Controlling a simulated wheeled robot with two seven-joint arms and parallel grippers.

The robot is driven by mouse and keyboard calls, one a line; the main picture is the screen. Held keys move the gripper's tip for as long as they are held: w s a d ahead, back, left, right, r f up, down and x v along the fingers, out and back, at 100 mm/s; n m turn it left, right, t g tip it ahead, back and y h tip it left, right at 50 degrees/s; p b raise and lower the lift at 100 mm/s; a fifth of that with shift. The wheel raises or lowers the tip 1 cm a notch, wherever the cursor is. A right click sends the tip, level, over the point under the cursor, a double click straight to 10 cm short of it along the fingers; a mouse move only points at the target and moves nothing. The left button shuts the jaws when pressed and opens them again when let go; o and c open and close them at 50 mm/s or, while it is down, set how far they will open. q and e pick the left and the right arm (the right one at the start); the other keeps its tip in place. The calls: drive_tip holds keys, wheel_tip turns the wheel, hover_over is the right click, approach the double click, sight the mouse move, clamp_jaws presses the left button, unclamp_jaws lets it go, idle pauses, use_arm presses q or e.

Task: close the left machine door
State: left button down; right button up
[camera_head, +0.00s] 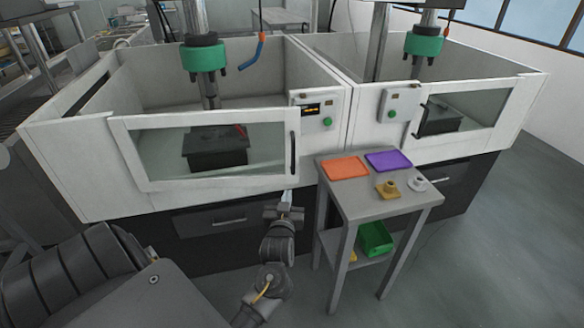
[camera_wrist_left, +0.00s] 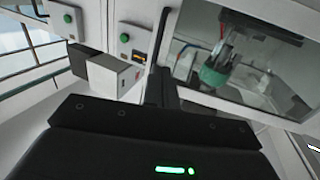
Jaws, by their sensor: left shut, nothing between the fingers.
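The left machine door (camera_head: 165,185) is a white-framed clear panel at the front of the left machine in the head view. Its black upright handle (camera_head: 293,152) is near its right edge, and it also shows in the left wrist view (camera_wrist_left: 160,38). I cannot tell whether the door is fully shut. My left gripper (camera_head: 286,198) is shut and empty, just below the door's lower right corner and handle in the head view. My right gripper is out of view.
A small grey table (camera_head: 365,209) stands right of my left gripper, with an orange tray (camera_head: 345,167), a purple tray (camera_head: 388,161), and brass and white parts. A green bin (camera_head: 376,239) is on its lower shelf. A control panel (camera_head: 316,109) is right of the door.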

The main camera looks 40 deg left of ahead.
sight(293, 164)
use_arm(q)
drive_tip(key=p+x, duration=0.3)
drive_tip(key=x, duration=1)
drive_tip(key=shift+f, duration=0.15)
drive_tip(key=shift+w+a, duration=0.25)
drive_tip(key=shift+w, duration=0.25)
